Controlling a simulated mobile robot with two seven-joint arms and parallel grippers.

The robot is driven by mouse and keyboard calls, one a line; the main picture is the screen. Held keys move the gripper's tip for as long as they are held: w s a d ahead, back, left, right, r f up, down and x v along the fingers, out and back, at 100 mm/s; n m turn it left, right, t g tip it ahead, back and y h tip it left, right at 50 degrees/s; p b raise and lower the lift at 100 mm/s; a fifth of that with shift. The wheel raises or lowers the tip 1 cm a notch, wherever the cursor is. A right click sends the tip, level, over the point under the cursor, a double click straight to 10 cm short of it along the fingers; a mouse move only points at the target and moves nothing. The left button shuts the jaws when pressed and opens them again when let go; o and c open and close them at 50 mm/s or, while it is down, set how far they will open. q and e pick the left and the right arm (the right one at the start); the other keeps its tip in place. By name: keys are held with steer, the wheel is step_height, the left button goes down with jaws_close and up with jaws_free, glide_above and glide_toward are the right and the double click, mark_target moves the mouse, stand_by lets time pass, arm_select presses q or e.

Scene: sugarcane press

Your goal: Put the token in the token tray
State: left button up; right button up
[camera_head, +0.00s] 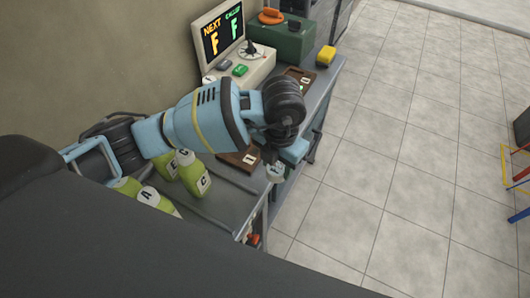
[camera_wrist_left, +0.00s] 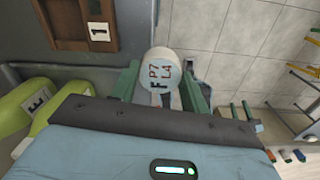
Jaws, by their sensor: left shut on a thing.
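A round white token (camera_wrist_left: 160,68) with dark markings, among them F, P7 and L4, is between the two green fingers of my left gripper (camera_wrist_left: 162,95) in the left wrist view. In the head view my left gripper (camera_head: 275,164) holds the token (camera_head: 275,173) near the counter's right edge. A brown wooden tray (camera_head: 236,158) with a white "1" label lies just left of the gripper, partly behind my arm. It also shows at the upper left of the wrist view (camera_wrist_left: 67,25). I cannot tell whether it is the token tray. My right gripper is out of view.
Green bottles with letter labels (camera_head: 194,177) stand on the counter below my left arm. A screen (camera_head: 221,33) shows NEXT and CALLED, each with F. Another brown tray (camera_head: 302,74), a green box (camera_head: 283,42) and a yellow block (camera_head: 326,56) are farther back. Open tiled floor lies right.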

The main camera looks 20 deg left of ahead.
arm_select(q)
steer(key=shift+s+d, duration=0.15)
steer(key=shift+d, duration=0.15)
steer(key=shift+r, duration=0.1)
